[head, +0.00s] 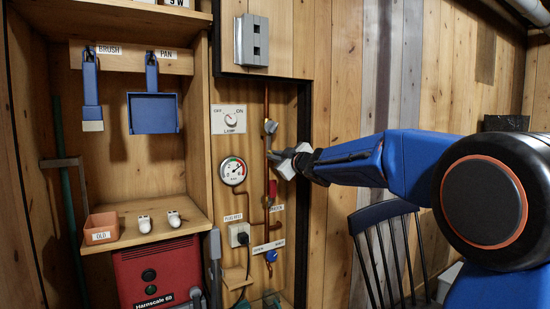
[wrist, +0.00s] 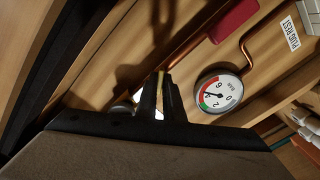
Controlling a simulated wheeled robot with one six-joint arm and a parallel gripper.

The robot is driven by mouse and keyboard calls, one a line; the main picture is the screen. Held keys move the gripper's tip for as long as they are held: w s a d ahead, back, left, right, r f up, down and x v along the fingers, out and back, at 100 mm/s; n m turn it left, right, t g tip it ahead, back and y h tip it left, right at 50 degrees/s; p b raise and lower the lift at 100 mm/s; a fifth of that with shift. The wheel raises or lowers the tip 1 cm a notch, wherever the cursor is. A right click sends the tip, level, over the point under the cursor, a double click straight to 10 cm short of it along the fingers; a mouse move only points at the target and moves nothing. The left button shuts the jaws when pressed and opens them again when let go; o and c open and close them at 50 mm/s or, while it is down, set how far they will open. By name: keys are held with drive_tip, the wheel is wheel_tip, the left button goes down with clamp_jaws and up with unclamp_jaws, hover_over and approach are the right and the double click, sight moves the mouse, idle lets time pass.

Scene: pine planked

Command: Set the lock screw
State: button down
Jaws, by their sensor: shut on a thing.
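My gripper (head: 283,160) reaches in from the right to the copper pipe (head: 267,100) on the wall board, above and to the right of the pressure gauge (head: 233,171). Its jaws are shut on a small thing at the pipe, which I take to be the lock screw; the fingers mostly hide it. In the wrist view the dark fingers (wrist: 160,92) are close together, with a small bright patch between them. A grey metal fitting (head: 270,127) sits on the pipe just above the gripper. The gauge also shows in the wrist view (wrist: 220,94).
Below the gripper are a red part (head: 273,188) and a blue valve knob (head: 271,256). A lamp switch (head: 229,119) and a plug (head: 239,235) are on the board. A shelf (head: 150,232) stands left; a dark chair (head: 385,225) stands below my arm.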

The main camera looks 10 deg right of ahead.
drive_tip(key=shift+f+n, duration=0.1)
drive_tip(key=shift+n, duration=4.1)
drive_tip(key=c, duration=1.9)
unclamp_jaws()
drive_tip(key=v, duration=1.7)
drive_tip(key=shift+s, duration=0.2)
